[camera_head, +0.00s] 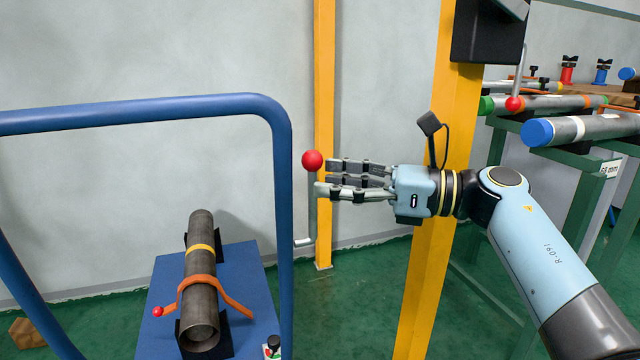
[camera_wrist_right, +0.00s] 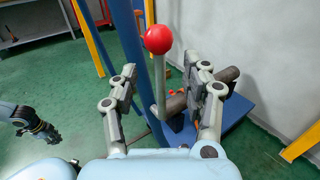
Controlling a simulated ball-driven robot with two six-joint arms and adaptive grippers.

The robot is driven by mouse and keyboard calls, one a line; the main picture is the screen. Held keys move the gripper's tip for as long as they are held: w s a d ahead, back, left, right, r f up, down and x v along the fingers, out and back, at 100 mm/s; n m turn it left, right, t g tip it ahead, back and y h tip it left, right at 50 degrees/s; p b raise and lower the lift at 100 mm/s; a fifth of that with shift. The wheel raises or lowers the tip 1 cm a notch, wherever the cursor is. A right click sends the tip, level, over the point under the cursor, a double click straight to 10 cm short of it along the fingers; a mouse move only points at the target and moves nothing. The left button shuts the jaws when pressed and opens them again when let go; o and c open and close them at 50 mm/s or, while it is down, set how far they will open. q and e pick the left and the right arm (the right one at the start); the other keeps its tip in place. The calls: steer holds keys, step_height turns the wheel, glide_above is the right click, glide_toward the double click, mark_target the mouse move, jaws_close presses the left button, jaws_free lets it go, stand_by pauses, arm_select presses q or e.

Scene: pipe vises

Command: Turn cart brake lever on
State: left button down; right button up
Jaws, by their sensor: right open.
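The cart brake lever is an upright grey rod with a red ball knob (camera_head: 312,160) beside the blue cart handle (camera_head: 285,220). The lever's knob also shows in the right wrist view (camera_wrist_right: 158,39). My right gripper (camera_head: 325,178) reaches in from the right at knob height, its fingertips close to the lever. In the right wrist view the open fingers (camera_wrist_right: 164,82) stand on either side of the lever rod, with gaps on both sides. A part of my left arm with its gripper (camera_wrist_right: 38,128) shows at the left edge there, too small to read its jaws.
A dark pipe (camera_head: 202,280) with an orange strap lies on the blue cart deck (camera_head: 245,275). Yellow posts (camera_head: 325,110) stand behind the lever and the right gripper. A green rack (camera_head: 545,150) with pipes is at the right. A brown block (camera_head: 32,335) lies on the floor.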

steer(key=x, duration=0.2)
steer(key=shift+a, duration=0.3)
jaws_close()
stand_by(0.3)
